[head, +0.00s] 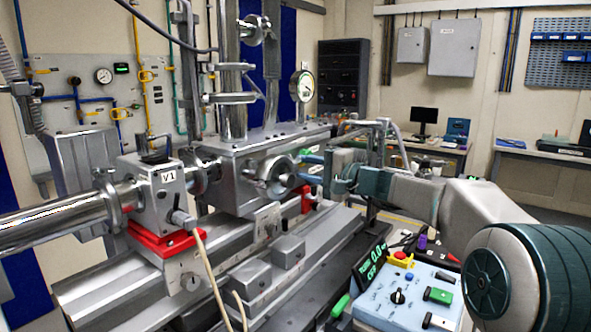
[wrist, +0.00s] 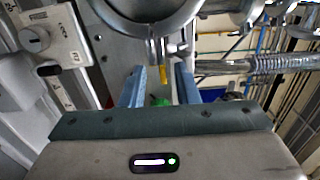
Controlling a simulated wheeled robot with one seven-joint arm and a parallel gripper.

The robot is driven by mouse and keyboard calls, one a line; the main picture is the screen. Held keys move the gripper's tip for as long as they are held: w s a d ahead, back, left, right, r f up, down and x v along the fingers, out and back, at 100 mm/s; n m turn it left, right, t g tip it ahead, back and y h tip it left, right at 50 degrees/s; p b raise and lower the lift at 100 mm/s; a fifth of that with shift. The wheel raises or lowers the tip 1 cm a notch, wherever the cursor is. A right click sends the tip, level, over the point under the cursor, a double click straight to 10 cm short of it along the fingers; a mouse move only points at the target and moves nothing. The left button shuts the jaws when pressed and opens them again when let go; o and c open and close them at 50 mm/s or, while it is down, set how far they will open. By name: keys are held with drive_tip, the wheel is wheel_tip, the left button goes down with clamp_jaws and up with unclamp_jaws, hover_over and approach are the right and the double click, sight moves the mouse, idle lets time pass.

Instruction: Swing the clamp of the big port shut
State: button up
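The big port (head: 270,178) is the round metal opening on the front of the steel chamber. A metal clamp ring (head: 283,172) sits around it; I cannot tell from the head view how far it stands open. In the wrist view the ring (wrist: 150,28) fills the top middle, with metal lugs at its lower edge and a thin yellow piece (wrist: 163,76) below them. My gripper (wrist: 160,80) has its two blue fingers apart, below the ring. A green piece (wrist: 160,101) shows between them; no finger visibly presses on it. In the head view my gripper (head: 314,170) is close to the port's right side.
The chamber (head: 240,150) stands on a metal rail bench. A valve marked V1 (head: 165,185) joins a pipe at left. A control box (head: 412,290) stands at front right, near my arm. A ribbed metal rod (wrist: 270,64) runs right of the fingers in the wrist view.

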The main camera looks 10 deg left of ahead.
drive_tip(key=b+v, duration=0.1)
drive_tip(key=v, duration=0.8)
drive_tip(key=shift+s+d, duration=0.2)
drive_tip(key=s+d+f+n+g+h+p, duration=0.25)
drive_tip(key=s+f+h, duration=0.35)
drive_tip(key=s, duration=0.5)
drive_tip(key=s+d+f+n+g+h+p, duration=0.1)
drive_tip(key=s+f+g+h+p, duration=0.25)
drive_tip(key=s+f, duration=0.5)
drive_tip(key=s+d+f+n+h+p, duration=0.1)
drive_tip(key=s+d+h, duration=0.2)
drive_tip(key=s+d, duration=0.2)
drive_tip(key=s+d+f+n+h+p, duration=0.1)
drive_tip(key=s+d+f+h, duration=0.1)
drive_tip(key=s+d, duration=0.3)
drive_tip(key=shift+s+f+h+p, duration=0.35)
drive_tip(key=shift+s+h, duration=0.3)
drive_tip(key=shift+s, duration=0.55)
drive_tip(key=shift+r, duration=0.1)
